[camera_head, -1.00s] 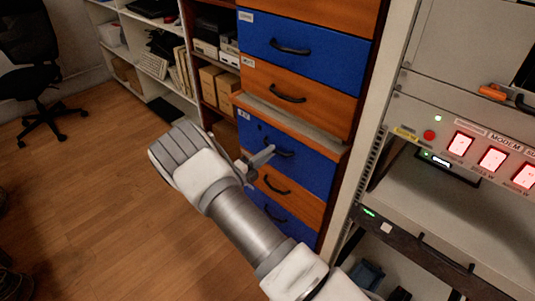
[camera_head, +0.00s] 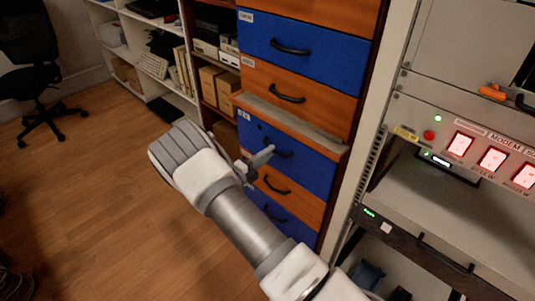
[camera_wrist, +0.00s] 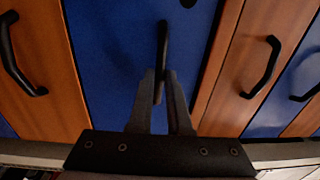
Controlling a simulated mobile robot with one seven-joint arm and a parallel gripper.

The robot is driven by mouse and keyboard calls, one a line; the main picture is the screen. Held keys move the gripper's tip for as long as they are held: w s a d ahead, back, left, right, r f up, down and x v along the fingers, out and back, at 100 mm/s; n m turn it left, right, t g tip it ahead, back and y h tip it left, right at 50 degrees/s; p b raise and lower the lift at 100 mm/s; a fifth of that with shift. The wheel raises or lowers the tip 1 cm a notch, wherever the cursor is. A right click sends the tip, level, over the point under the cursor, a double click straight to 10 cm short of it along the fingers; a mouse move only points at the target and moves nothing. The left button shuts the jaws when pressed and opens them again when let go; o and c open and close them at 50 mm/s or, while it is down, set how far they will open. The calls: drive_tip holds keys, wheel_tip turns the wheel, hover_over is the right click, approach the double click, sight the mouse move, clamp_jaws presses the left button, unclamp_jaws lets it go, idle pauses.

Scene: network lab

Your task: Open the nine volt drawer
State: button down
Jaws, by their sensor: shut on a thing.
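A cabinet of alternating blue and orange drawers stands in the middle of the head view. A blue drawer (camera_head: 312,166) below a grey ledge has a black handle (camera_wrist: 162,45) that my gripper (camera_wrist: 161,88) is shut on. In the wrist view the two fingers close around the handle's lower part in that picture. In the head view my gripper (camera_head: 262,159) reaches this drawer's front from the left. The drawer's small label (camera_head: 244,115) is too small to read. I cannot tell which drawer is the nine volt one.
A grey ledge (camera_head: 290,118) juts out just above the held drawer. Orange (camera_head: 288,190) and blue drawers sit below it. A rack with red-lit modem panels (camera_head: 490,158) stands close on the right.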

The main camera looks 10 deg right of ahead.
idle(0.4)
drive_tip(key=p+v, duration=0.2)
drive_tip(key=v, duration=2.7)
drive_tip(key=shift+r, duration=0.4)
drive_tip(key=shift+a, duration=0.1)
drive_tip(key=c, duration=0.9)
unclamp_jaws()
drive_tip(key=shift+o, duration=0.2)
drive_tip(key=v, duration=1.7)
drive_tip(key=shift+s+a+f, duration=0.1)
drive_tip(key=shift+a, duration=0.05)
